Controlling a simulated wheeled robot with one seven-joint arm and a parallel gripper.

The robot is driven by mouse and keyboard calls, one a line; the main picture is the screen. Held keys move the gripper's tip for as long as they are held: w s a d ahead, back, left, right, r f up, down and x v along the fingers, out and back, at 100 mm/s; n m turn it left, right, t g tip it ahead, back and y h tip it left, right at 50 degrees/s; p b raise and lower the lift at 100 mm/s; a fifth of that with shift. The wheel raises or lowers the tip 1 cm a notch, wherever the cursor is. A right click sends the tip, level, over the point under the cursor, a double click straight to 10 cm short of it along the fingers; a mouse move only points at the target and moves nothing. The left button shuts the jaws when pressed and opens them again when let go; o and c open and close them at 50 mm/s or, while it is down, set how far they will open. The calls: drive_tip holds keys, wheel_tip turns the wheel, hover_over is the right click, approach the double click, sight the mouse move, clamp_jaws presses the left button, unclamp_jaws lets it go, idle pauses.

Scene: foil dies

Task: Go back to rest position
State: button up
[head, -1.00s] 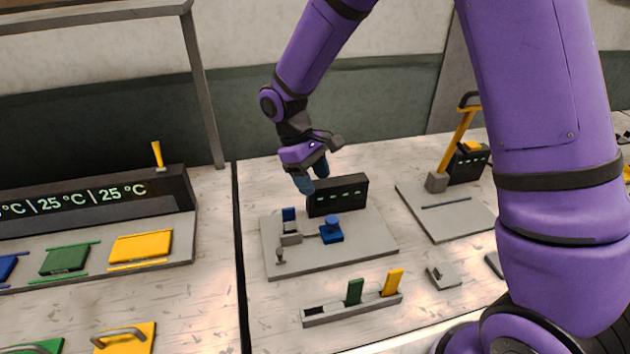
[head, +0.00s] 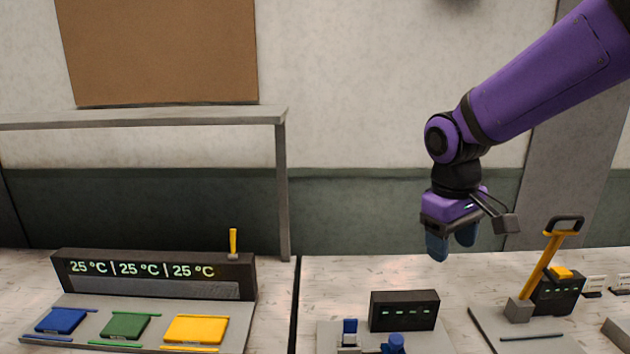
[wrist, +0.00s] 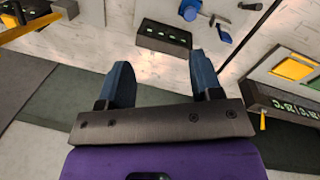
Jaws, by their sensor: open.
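My gripper (head: 452,245) hangs from my purple arm in the head view, pointing down, above and to the right of a small black display box (head: 404,311). It is clear of the bench. In the wrist view my gripper (wrist: 165,85) shows two blue fingers spread apart with nothing between them. The black display box also shows in the wrist view (wrist: 164,37), beyond the fingers.
A station with a 25 °C display (head: 150,271) and blue, green and yellow plates stands at left under a grey frame (head: 283,190). A yellow-handled lever (head: 541,270) rises at right. A blue knob (head: 394,343) sits below the display box.

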drive_tip(key=s+d+r+m+t, duration=0.2)
drive_tip(key=s+d+r, duration=0.1)
drive_tip(key=s, duration=0.5)
drive_tip(key=s+d+r+m+t+y, duration=0.1)
drive_tip(key=s+d+r+m+t, duration=0.2)
drive_tip(key=s, duration=0.5)
wheel_tip(320, 180, up, 2)
drive_tip(key=shift+s+d+r, duration=0.2)
drive_tip(key=shift+d, duration=0.6)
drive_tip(key=shift+c, duration=0.3)
